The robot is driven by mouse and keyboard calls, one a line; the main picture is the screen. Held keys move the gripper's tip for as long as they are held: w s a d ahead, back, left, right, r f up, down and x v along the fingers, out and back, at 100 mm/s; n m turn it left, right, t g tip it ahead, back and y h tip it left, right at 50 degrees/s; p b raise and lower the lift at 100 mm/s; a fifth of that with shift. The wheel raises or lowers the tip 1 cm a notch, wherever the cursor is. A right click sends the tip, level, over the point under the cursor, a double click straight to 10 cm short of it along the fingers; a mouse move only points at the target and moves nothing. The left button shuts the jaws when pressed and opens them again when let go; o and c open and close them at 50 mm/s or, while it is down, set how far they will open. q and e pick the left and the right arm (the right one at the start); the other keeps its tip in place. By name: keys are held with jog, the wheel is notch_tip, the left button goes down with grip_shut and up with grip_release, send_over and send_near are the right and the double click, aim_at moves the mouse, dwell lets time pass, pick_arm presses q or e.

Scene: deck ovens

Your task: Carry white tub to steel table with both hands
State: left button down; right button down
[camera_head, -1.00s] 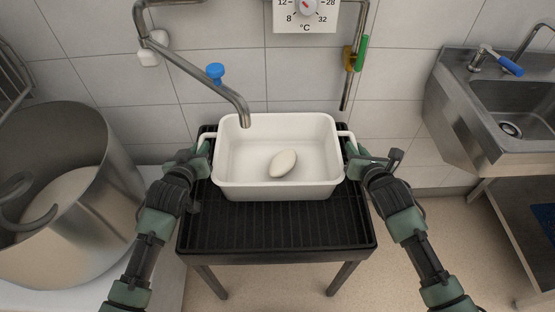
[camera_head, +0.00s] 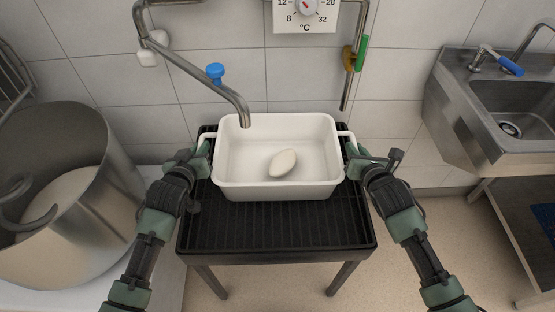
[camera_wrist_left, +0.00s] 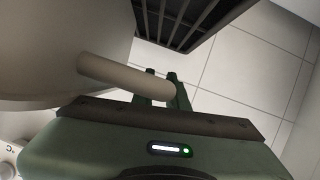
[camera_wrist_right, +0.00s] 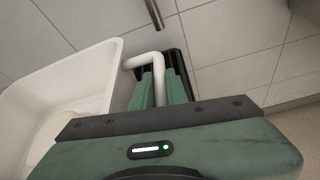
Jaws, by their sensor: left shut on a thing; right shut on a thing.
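The white tub (camera_head: 240,168) is upright on or just above the black slatted stand (camera_head: 280,232); I cannot tell which. An oval pale dough piece (camera_head: 283,163) lies inside it. My left gripper (camera_head: 204,152) is shut on the tub's left handle, and the handle shows between its fingers in the left wrist view (camera_wrist_left: 125,77). My right gripper (camera_head: 352,150) is shut on the right handle, which also shows in the right wrist view (camera_wrist_right: 157,72). No steel table is clearly identifiable beyond the sink unit at right.
A faucet spout (camera_head: 205,82) reaches over the tub's back edge. A big steel mixing bowl (camera_head: 75,215) stands at left. A steel sink (camera_head: 515,110) with a lower shelf is at right. Bare floor (camera_head: 445,225) lies between stand and sink.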

dwell(0.5)
